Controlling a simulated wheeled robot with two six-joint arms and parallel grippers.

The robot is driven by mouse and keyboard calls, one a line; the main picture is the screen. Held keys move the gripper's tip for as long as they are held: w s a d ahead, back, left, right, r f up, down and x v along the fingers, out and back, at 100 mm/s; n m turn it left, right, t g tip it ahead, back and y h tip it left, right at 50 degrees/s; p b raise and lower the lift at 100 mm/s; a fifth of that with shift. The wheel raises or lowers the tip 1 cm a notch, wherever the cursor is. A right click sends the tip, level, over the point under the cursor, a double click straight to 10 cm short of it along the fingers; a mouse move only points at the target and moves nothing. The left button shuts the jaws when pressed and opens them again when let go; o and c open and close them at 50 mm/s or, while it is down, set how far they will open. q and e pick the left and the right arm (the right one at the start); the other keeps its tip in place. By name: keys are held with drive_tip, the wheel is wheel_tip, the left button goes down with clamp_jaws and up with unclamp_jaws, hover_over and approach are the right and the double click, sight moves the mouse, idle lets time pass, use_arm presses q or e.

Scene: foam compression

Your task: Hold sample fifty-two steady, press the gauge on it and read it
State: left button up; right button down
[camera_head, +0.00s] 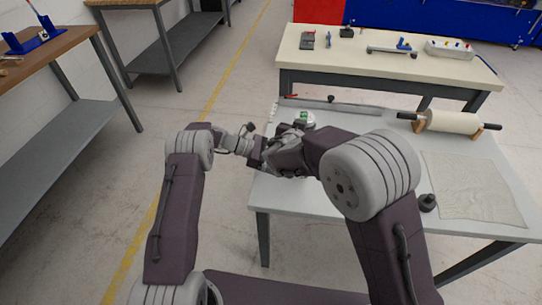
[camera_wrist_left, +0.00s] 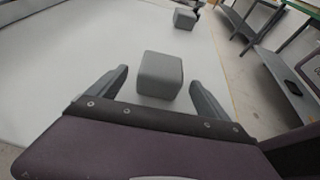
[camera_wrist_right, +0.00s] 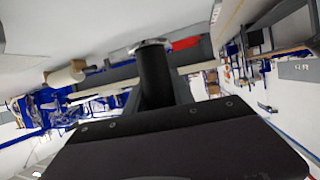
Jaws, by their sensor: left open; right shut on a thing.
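A grey foam block (camera_wrist_left: 160,75) stands on the white table between the spread fingers of my left gripper (camera_wrist_left: 157,80), with gaps visible on both sides. A second grey block (camera_wrist_left: 185,19) stands farther off. No number is readable on either block. My right gripper (camera_wrist_right: 153,85) is shut on a dark cylindrical handle (camera_wrist_right: 155,78) with a pale-rimmed disc at its far end, apparently the gauge. In the head view, a round pale gauge face with a green display (camera_head: 304,117) shows just beyond my right wrist. My arms hide the blocks and fingertips there.
The white table (camera_head: 395,190) carries a long flat metal bar (camera_head: 340,107), a cream roll on a stand (camera_head: 452,122), a translucent sheet (camera_head: 475,190) and a black knobbed weight (camera_head: 428,202). Another table (camera_head: 370,72) with small items stands behind. A workbench (camera_head: 45,45) stands left.

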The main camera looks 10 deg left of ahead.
use_arm(q)
drive_tip(key=x, duration=0.5)
drive_tip(key=c, duration=1.3)
drive_tip(key=o, duration=1.3)
drive_tip(key=v, duration=1.2)
